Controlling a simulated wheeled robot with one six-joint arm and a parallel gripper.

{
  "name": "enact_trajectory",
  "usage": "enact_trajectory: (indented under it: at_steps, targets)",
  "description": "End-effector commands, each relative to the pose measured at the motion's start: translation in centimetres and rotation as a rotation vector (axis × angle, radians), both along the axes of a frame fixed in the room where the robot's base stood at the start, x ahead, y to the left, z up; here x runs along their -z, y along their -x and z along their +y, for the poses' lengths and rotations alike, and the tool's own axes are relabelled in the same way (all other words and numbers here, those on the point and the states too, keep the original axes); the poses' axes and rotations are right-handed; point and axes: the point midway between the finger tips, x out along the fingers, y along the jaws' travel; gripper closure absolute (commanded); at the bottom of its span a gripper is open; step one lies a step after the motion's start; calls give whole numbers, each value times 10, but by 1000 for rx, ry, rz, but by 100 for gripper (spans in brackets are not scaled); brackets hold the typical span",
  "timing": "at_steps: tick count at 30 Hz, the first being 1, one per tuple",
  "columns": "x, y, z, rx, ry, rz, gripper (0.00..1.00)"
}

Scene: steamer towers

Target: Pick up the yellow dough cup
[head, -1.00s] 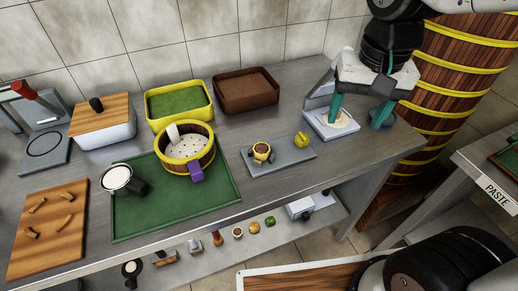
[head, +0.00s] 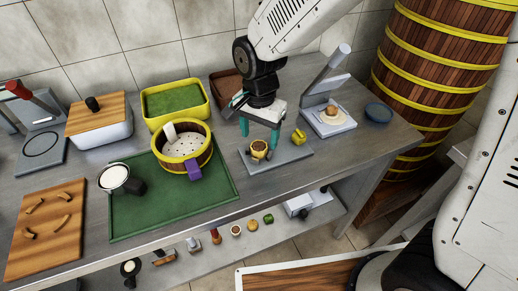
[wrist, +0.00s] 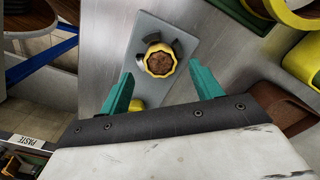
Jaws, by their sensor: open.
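The yellow dough cup (head: 259,150), round with a brown top, stands on the left part of a grey tray (head: 290,156). My gripper (head: 259,136) is open and empty, pointing down close above the cup. In the wrist view its teal fingers (wrist: 160,72) are spread to either side of the cup's line. A small yellow object (head: 299,136) rests on the right part of the tray; one finger partly hides it in the wrist view (wrist: 137,104).
A yellow-rimmed steamer (head: 183,147) with a purple tab stands on a green mat (head: 140,225) to the left. A yellow bin (head: 174,103) and a brown bin (head: 226,84) are behind. A press with a raised lid (head: 327,80) and a blue dish (head: 378,112) stand to the right.

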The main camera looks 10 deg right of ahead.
Motion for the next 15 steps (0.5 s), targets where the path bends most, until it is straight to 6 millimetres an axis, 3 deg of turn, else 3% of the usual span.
enact_trajectory:
  at_steps: [6, 14, 15]
  targets:
    - [28, 1, 1, 0, 2, 3, 36]
    - [30, 1, 1, -1, 0, 0, 36]
    - [30, 1, 1, -1, 0, 0, 44]
